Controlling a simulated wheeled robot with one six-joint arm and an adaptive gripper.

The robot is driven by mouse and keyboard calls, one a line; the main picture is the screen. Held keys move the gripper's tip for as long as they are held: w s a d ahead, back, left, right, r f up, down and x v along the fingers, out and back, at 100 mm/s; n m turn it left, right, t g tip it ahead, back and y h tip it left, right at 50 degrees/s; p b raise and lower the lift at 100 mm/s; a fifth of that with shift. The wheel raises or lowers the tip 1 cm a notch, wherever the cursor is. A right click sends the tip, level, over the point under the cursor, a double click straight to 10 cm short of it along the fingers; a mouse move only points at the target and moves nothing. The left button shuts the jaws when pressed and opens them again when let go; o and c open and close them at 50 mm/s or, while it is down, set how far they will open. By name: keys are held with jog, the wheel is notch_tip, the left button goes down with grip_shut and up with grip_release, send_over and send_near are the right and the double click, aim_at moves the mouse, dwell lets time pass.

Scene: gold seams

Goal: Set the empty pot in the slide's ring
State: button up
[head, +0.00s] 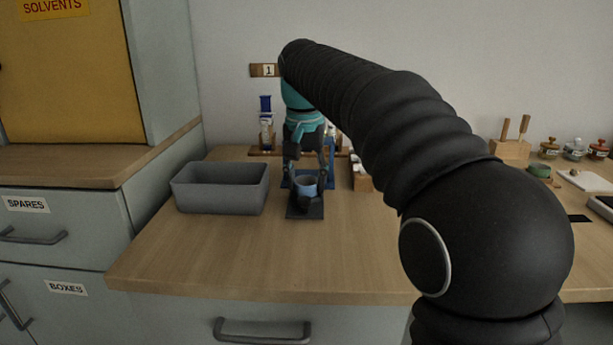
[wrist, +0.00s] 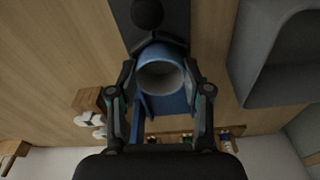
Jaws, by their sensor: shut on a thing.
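The pot (head: 307,187) is a small blue cup; the wrist view looks into its pale, empty inside (wrist: 163,77). My gripper (head: 307,174) is shut on it, with one finger on each side in the wrist view (wrist: 160,78). The slide is a dark plate (head: 304,212) on the bench with a dark round knob (wrist: 147,13). The pot is over the slide's back part, close behind the knob. The slide's ring is mostly hidden by the pot, and I cannot tell whether the pot sits in it or just above.
A grey open bin (head: 221,200) stands close left of the slide. A blue frame (head: 329,160) stands behind the pot. Bottles on a wooden rack (head: 266,130) are at the wall, and a small box with white items (head: 361,180) is to the right. The bench front is clear.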

dwell(0.4)
jog(key=o, duration=0.9)
jog(key=shift+c, duration=0.2)
jog(key=shift+s+r, duration=0.15)
jog(key=shift+r, duration=1.1)
jog(key=shift+s+r, duration=0.15)
jog(key=shift+r, duration=1.05)
notch_tip(320, 180, up, 7)
jog(key=shift+s+a+r, duration=0.15)
jog(key=shift+s+r, duration=0.05)
jog(key=shift+s, duration=0.25)
